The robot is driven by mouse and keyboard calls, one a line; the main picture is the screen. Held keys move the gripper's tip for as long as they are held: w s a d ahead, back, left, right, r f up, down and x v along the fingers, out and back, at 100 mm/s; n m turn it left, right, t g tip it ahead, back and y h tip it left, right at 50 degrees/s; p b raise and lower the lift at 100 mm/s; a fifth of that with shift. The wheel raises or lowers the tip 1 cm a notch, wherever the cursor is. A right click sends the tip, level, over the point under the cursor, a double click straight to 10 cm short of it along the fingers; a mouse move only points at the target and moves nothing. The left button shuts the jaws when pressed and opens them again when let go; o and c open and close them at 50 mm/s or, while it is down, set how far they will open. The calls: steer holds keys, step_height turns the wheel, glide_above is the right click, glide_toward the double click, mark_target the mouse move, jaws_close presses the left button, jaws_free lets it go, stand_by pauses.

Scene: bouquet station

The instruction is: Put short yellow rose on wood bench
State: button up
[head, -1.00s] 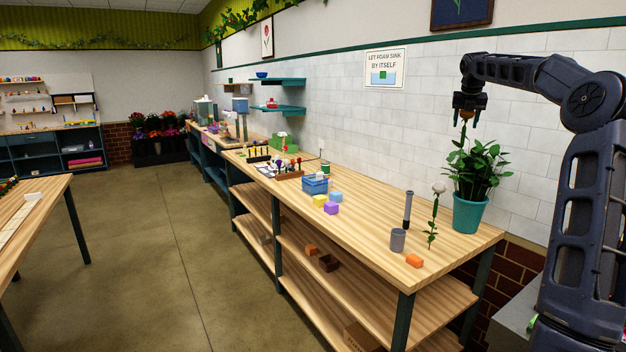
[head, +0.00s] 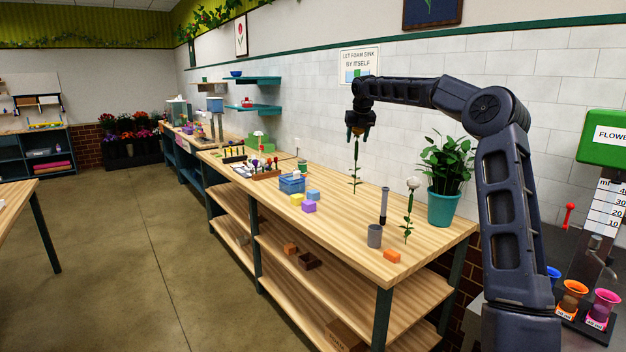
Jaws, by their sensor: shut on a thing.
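My gripper (head: 360,132) points down over the wood bench (head: 345,215), shut on a yellow rose (head: 356,160). The bloom is mostly hidden between the fingers, with a little yellow-orange showing. Its green leafy stem hangs straight down. The stem's lower end shows close to the bench top near the back edge; I cannot tell whether it touches.
Bench between is clear.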

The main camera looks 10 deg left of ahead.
step_height(320, 180, down, 19)
steer(key=shift+f, duration=0.1)
stand_by(0.5)
steer(key=shift+f, duration=0.15)
steer(key=o, duration=0.8)
steer(key=shift+c, duration=0.2)
